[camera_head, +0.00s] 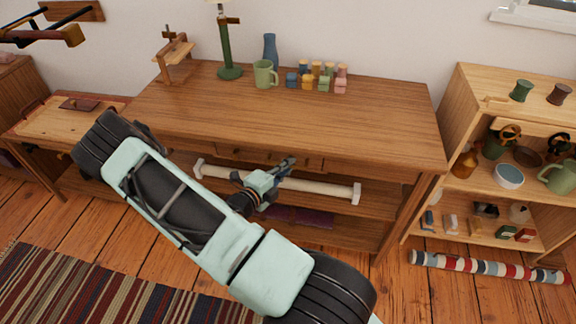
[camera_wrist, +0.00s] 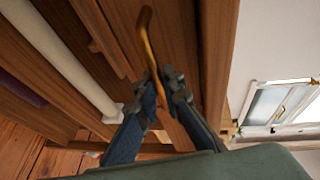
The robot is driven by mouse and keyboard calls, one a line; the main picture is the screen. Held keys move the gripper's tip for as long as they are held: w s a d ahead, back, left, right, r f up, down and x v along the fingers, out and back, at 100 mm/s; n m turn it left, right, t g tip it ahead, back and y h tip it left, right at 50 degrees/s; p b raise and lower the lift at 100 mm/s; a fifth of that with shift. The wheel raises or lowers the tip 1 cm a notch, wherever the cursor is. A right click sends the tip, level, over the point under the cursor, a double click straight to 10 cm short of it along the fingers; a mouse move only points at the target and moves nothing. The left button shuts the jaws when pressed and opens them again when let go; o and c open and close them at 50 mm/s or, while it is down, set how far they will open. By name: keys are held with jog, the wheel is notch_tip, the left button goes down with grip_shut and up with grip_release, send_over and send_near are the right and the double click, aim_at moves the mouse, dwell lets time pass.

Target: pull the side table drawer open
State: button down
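The wooden side table (camera_head: 290,115) stands against the wall in the head view. Its drawer (camera_head: 312,163) sits under the tabletop and looks shut, its front partly covered by my gripper. My gripper (camera_head: 289,165) is at the drawer front. In the wrist view, a curved brass-coloured handle (camera_wrist: 146,35) runs along the wooden front. The fingertips of my gripper (camera_wrist: 163,78) are close together with the handle between them, and they look shut on it. The handle is hidden in the head view.
A pale bar (camera_head: 325,188) with square ends lies below the drawer. A lamp (camera_head: 228,50), a green mug (camera_head: 264,74) and small coloured pieces stand on the tabletop. A shelf unit (camera_head: 450,115) stands at right, with a striped roll (camera_head: 485,267) on the floor.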

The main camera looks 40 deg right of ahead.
dwell(0.4)
jog(key=s+a+p, duration=0.3)
jog(key=s+a, duration=1.2)
jog(key=a, duration=0.2)
jog(key=shift+a, duration=0.35)
jog(key=shift+s, duration=0.1)
jog(key=c, duration=2.3)
grip_release()
jog(key=v, duration=1.2)
